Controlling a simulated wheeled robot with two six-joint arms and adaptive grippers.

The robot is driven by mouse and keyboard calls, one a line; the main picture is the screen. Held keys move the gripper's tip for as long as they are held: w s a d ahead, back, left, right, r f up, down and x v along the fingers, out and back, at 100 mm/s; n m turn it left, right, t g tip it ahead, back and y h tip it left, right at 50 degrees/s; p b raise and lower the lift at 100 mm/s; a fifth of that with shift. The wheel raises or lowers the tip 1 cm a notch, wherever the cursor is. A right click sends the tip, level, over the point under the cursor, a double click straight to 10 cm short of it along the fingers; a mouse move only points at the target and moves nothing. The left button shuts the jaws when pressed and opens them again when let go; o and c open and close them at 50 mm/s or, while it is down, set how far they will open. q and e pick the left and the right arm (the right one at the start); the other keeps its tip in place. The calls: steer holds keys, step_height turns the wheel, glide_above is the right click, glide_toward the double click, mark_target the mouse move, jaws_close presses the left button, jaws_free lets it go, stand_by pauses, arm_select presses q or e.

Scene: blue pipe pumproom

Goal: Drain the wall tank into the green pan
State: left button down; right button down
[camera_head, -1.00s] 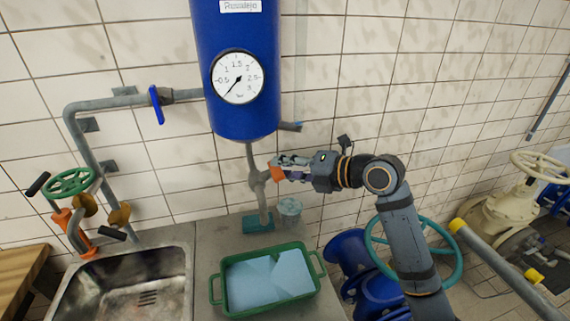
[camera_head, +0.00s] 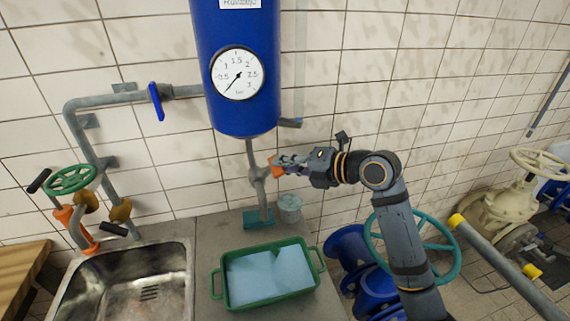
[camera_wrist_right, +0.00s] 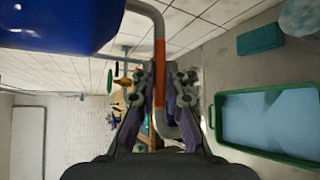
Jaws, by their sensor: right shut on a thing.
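The blue wall tank (camera_head: 245,118) hangs at the top centre of the head view, with a round white gauge (camera_head: 238,74). A grey drain pipe (camera_head: 250,152) runs down from it through a valve body (camera_head: 258,176). My right gripper (camera_head: 280,163) is shut on the valve's orange handle (camera_head: 275,168). In the wrist view the orange-sleeved handle (camera_wrist_right: 159,60) sits between both fingers. The green pan (camera_head: 222,299) stands on the counter in front of the pipe and shows a light blue surface inside. My left gripper is not in view.
A teal block (camera_head: 255,219) lies below the pipe, beside a small grey bucket (camera_head: 290,208). A steel sink (camera_head: 180,262) is left of the pan. A green handwheel (camera_head: 72,178) and a blue lever (camera_head: 156,102) are at left. A teal wheel (camera_head: 450,265) is behind my right arm.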

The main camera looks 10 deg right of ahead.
steer(key=shift+w+a+r+m+g+h+p, duration=0.15)
steer(key=shift+m+g+h+p, duration=0.6)
steer(key=shift+p, duration=1)
steer(key=shift+s+d+r+m+g+h+p, duration=0.1)
steer(key=shift+m+g+h+p, duration=0.3)
steer(key=shift+m+p, duration=0.95)
steer(key=shift+w+a+r+m+g+h+p, duration=0.15)
steer(key=shift+m+g+h+p, duration=0.45)
steer(key=shift+p, duration=1.5)
steer(key=shift+t, duration=0.25)
steer(key=c, duration=1.4)
jaws_free()
steer(key=v, duration=1.2)
